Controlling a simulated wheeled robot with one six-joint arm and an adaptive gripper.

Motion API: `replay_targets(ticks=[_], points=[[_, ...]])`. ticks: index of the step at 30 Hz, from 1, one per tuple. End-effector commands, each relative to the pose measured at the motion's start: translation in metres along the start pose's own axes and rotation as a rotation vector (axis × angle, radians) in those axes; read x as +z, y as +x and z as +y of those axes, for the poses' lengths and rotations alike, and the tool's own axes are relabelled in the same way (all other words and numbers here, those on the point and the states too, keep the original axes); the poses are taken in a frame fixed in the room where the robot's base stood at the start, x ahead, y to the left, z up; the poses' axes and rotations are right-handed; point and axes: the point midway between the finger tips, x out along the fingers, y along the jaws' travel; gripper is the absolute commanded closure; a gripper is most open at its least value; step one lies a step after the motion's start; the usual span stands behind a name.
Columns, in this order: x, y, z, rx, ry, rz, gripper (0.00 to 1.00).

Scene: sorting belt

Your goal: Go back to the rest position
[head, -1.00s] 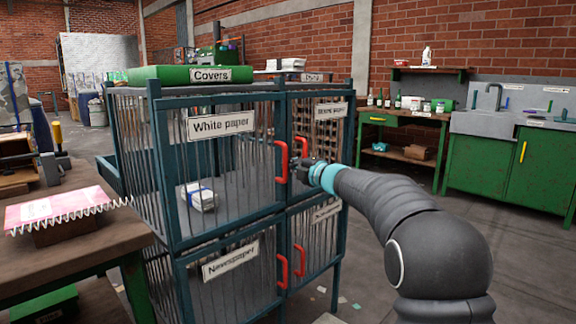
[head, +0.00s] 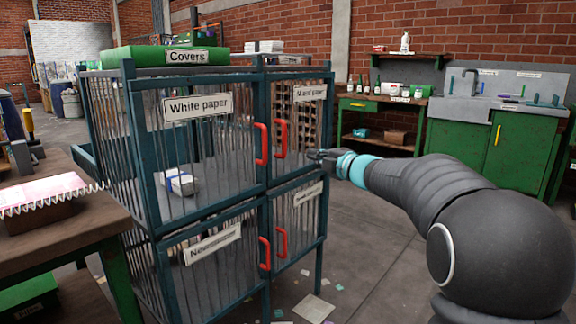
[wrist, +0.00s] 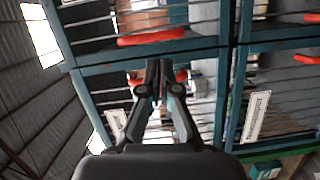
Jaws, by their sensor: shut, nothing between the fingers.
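My gripper (head: 318,156) is at the end of my arm, in front of the upper right door of the barred cabinet (head: 262,182). It is shut and empty. In the head view it is just right of the red handle (head: 281,138) of that door, with a gap between them. The white paper door's red handle (head: 261,144) is further left, and that door looks shut. In the wrist view the shut fingers (wrist: 158,65) point at the cabinet bars, and a red handle (wrist: 150,37) lies beyond the fingertips.
A workbench (head: 75,226) with a pink stack (head: 45,190) stands at the left. Green counters (head: 470,152) with a sink stand against the back right wall. Inside the cabinet lies a banded paper bundle (head: 180,184). The floor (head: 365,240) right of the cabinet is mostly clear, with paper scraps.

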Motion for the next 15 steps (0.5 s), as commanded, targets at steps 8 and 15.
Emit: replay_targets(ticks=[8,15], points=[[0.084,-0.054,-0.076,-0.092,0.435,-0.527,1.0],[0.073,-0.167,-0.137,-0.17,0.837,-0.951,1.0]])
